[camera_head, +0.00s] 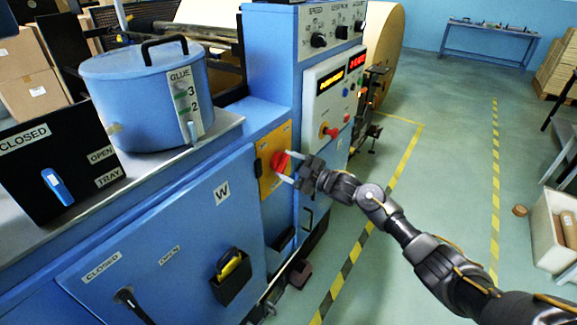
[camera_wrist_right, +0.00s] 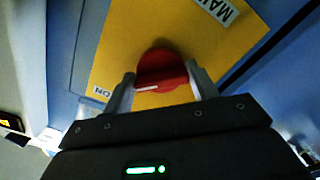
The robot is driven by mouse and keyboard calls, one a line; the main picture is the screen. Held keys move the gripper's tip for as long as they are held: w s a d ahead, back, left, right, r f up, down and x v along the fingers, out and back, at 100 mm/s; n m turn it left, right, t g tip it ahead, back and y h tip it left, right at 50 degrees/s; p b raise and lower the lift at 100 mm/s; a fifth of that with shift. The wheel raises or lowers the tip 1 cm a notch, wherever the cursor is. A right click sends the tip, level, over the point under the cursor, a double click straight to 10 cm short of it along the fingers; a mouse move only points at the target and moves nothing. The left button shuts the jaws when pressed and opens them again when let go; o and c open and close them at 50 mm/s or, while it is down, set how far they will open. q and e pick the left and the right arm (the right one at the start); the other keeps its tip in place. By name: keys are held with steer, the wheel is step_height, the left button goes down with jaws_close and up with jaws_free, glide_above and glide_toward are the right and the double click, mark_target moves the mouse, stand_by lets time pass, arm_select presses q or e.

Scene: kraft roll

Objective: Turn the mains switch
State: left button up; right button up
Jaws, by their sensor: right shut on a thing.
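The mains switch (camera_head: 280,161) is a red rotary knob on a yellow plate (camera_head: 267,176) on the blue machine's side. In the right wrist view the red knob (camera_wrist_right: 160,70) sits between my fingers, and the yellow plate (camera_wrist_right: 120,50) carries the letters "MAI" and "ON". My right gripper (camera_head: 290,167) reaches in from the right and is shut on the knob, one finger on each side. It also shows in the right wrist view (camera_wrist_right: 162,88). The knob's far side is partly hidden. My left gripper is not in view.
A blue glue pot (camera_head: 150,95) and a black tray box (camera_head: 60,165) stand on the machine's ledge at left. A control panel (camera_head: 335,90) with a red-yellow button is above right. The green floor right of the striped line is mostly clear.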

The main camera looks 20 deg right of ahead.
steer(key=o, duration=1)
steer(key=b+v, duration=0.2)
steer(key=v, duration=0.8)
steer(key=shift+s+d+b, duration=0.25)
steer(key=shift+s+b, duration=0.05)
steer(key=shift+b, duration=0.05)
